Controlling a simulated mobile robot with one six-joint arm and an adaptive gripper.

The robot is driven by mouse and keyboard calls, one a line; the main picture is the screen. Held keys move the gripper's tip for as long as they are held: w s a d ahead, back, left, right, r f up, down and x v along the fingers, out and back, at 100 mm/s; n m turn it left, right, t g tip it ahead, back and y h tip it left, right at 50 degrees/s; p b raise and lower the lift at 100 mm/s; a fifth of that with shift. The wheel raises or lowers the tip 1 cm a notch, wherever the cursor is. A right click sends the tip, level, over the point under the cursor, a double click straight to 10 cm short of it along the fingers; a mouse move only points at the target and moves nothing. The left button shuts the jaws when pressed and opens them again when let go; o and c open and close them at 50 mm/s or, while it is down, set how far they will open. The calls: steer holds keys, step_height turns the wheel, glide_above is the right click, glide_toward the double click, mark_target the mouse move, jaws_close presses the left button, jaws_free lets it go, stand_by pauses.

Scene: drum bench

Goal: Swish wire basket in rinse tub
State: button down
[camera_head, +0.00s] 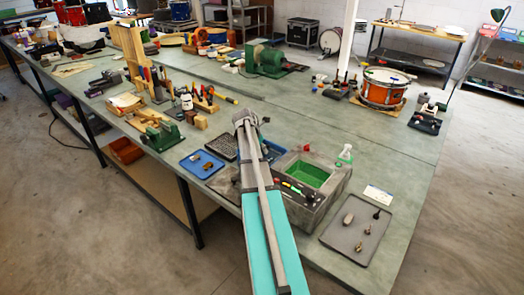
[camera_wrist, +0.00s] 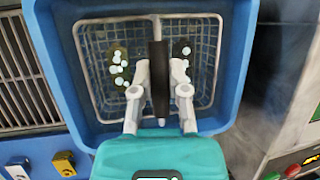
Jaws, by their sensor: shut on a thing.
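The wire basket (camera_wrist: 100,85) sits inside the blue rinse tub (camera_wrist: 50,35) in the wrist view. It has pale wire mesh, a middle divider and a dark upright handle (camera_wrist: 159,60). Dark pieces with pale bubble-like spots (camera_wrist: 120,66) lie in its left half, and a similar piece (camera_wrist: 184,48) lies in its right half. My gripper (camera_wrist: 160,80) is shut on the handle, one finger on each side. In the head view the blue tub (camera_head: 274,152) shows just right of my arm's end; the basket is hidden there. I cannot tell the water level.
A grey unit with a green basin (camera_head: 310,173) stands right of the tub. A dark grated tray (camera_head: 222,146) and a blue tray with small parts (camera_head: 201,173) are left. A grey tray (camera_head: 340,236) lies front right. The bench behind has free room.

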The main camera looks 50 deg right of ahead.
steer(key=shift+f+b, duration=0.3)
steer(key=shift+f, duration=0.15)
stand_by(0.3)
steer(key=shift+r+p, duration=1.15)
steer(key=shift+f, duration=0.15)
steer(key=shift+f+b, duration=1.05)
steer(key=shift+b, duration=0.15)
steer(key=shift+r, duration=0.2)
steer(key=shift+r+p, duration=0.95)
steer(key=shift+p, duration=0.2)
